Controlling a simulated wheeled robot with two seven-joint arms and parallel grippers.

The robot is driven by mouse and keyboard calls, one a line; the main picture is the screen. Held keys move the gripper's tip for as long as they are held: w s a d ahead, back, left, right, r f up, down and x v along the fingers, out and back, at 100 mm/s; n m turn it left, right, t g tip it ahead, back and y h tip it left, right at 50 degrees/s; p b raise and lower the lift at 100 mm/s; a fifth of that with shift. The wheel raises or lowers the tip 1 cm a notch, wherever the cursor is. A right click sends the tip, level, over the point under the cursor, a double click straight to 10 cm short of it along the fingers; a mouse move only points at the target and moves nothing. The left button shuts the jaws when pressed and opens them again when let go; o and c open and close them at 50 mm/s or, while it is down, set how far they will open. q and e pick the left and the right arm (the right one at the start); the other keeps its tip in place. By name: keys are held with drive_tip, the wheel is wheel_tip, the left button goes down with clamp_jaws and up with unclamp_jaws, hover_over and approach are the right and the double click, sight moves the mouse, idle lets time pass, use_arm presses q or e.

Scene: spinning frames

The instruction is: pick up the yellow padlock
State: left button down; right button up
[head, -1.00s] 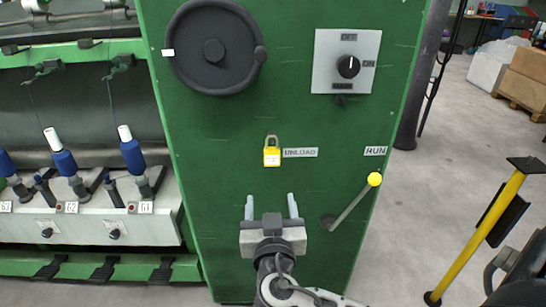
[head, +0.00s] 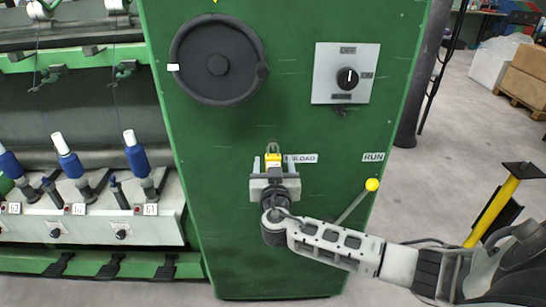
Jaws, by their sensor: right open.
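The yellow padlock (head: 273,160) hangs on the green machine panel (head: 250,260), left of a label that reads "LOAD" at its visible end. Its lower part is hidden behind my right gripper. My right gripper (head: 273,163) is open, with one finger on each side of the padlock. I cannot tell whether the fingers touch it. My left gripper is not in the head view.
A lever with a yellow knob (head: 372,185) stands right of my right gripper, below the RUN label (head: 373,157). A black handwheel (head: 218,62) and a switch plate (head: 342,80) are above. Blue bobbins (head: 135,155) stand at the left.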

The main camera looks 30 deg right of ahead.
drive_tip(key=shift+w+d+f, duration=0.1)
drive_tip(key=shift+w+d, duration=0.2)
drive_tip(key=shift+w, duration=0.25)
drive_tip(key=c, duration=1.1)
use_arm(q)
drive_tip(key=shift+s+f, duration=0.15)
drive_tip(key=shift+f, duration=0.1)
